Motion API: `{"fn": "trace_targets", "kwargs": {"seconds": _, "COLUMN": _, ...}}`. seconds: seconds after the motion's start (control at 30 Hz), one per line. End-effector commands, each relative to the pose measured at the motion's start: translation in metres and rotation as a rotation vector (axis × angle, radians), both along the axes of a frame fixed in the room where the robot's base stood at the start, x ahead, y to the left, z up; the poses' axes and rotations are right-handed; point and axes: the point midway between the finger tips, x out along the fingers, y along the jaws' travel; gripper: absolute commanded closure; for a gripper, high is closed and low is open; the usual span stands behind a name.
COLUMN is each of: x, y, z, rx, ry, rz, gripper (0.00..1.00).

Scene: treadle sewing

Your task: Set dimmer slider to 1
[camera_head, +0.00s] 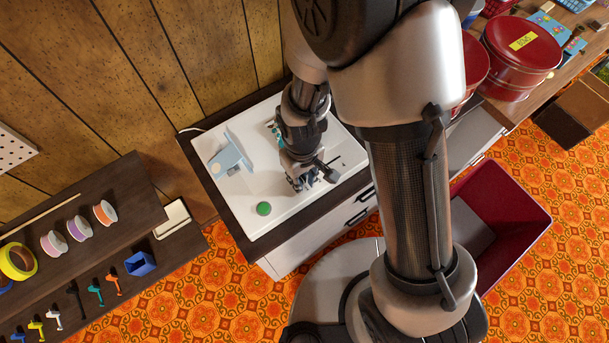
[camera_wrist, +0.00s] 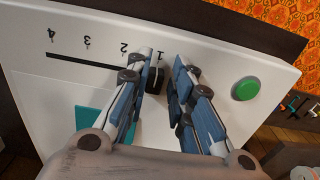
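The dimmer slider's black knob (camera_wrist: 158,84) shows in the wrist view between my gripper's fingers, beside the left finger. I cannot tell whether they touch. Its dark slot (camera_wrist: 85,61) runs left across the white panel (camera_wrist: 25,75), with marks 4, 3 and 2 in view; the slot's right part is hidden behind the left finger. The knob is right of the 2 mark, and its exact setting cannot be read. My gripper (camera_wrist: 166,62) is open, its fingers apart around the knob. In the head view my gripper (camera_head: 308,182) is low over the panel, hiding the knob.
A green button (camera_wrist: 246,89) sits right of my fingers on the panel; it also shows in the head view (camera_head: 264,208). A light-blue fixture (camera_head: 230,158) stands at the panel's left. A shelf (camera_head: 90,240) with spools and small tools is at left; red tins (camera_head: 522,50) stand at right.

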Motion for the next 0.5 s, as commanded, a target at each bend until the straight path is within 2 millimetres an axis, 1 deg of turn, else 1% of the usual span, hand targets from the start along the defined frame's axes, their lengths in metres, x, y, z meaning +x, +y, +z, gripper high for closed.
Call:
{"fn": "trace_targets", "kwargs": {"seconds": 0.03, "x": -0.0011, "y": 0.0001, "z": -0.0005, "rx": 0.000, "ry": 0.002, "rz": 0.002, "gripper": 0.77}}
{"fn": "trace_targets", "kwargs": {"seconds": 0.2, "x": -0.0005, "y": -0.0005, "z": -0.0005, "rx": -0.001, "ry": 0.002, "rz": 0.001, "gripper": 0.65}}
{"fn": "trace_targets", "kwargs": {"seconds": 0.5, "x": 0.0002, "y": -0.0008, "z": 0.0001, "rx": -0.001, "ry": 0.001, "rz": 0.000, "gripper": 0.65}}
